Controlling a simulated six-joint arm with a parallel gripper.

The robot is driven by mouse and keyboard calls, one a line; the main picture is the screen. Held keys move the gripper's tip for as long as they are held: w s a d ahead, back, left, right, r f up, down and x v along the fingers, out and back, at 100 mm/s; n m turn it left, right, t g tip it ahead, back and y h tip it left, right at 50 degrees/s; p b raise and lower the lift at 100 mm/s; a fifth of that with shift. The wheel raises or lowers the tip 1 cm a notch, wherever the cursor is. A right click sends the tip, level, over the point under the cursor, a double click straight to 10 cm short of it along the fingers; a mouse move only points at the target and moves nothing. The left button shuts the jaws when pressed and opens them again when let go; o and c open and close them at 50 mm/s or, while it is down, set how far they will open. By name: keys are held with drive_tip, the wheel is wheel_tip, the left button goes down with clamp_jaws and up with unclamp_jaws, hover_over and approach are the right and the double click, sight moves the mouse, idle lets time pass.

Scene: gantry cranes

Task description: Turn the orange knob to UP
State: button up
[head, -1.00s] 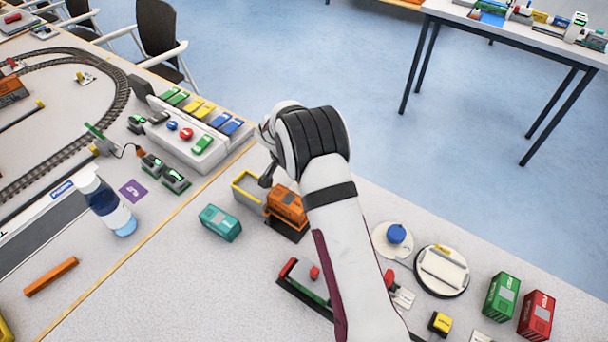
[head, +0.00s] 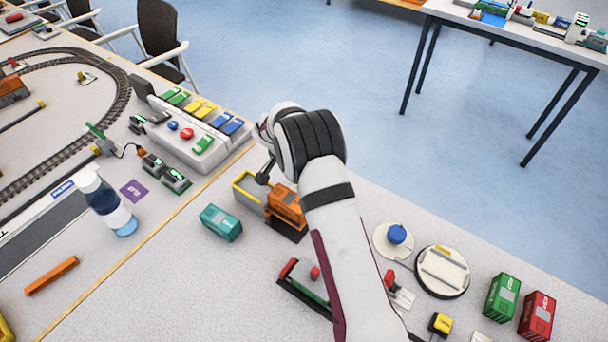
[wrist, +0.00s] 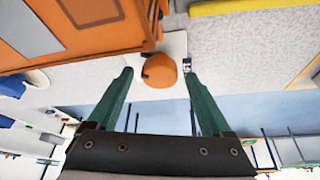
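The orange knob (wrist: 158,71) shows in the wrist view as a round orange cap on a white plate (wrist: 172,44). My gripper (wrist: 159,75) is open, with one green finger on each side of the knob. There is a gap between each fingertip and the knob, and the gripper is empty. Any UP marking is not readable; a small dark mark lies beside the right fingertip. In the head view my wrist hides the knob, and only a dark part of my gripper (head: 266,172) shows.
A teal container (head: 221,223) stands to the left. A control panel (head: 178,145) with coloured switches is at the back left.

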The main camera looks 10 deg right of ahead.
drive_tip(key=shift+r, duration=0.1)
drive_tip(key=v, duration=1.5)
drive_tip(key=shift+a+r, duration=0.15)
drive_tip(key=shift+r, duration=0.15)
drive_tip(key=shift+s, duration=0.1)
drive_tip(key=s+d+r+n+g+y, duration=0.1)
drive_tip(key=s+d+r, duration=0.15)
drive_tip(key=s, duration=0.35)
drive_tip(key=s+d+r+n, duration=0.1)
drive_tip(key=s+r, duration=0.2)
drive_tip(key=s, duration=0.2)
drive_tip(key=s+a+f+n+g+y, duration=0.1)
drive_tip(key=s+n+y, duration=0.3)
drive_tip(key=s, duration=2.1)
drive_tip(key=shift+s+a+n+y, duration=0.25)
drive_tip(key=shift+s+n+y, duration=0.05)
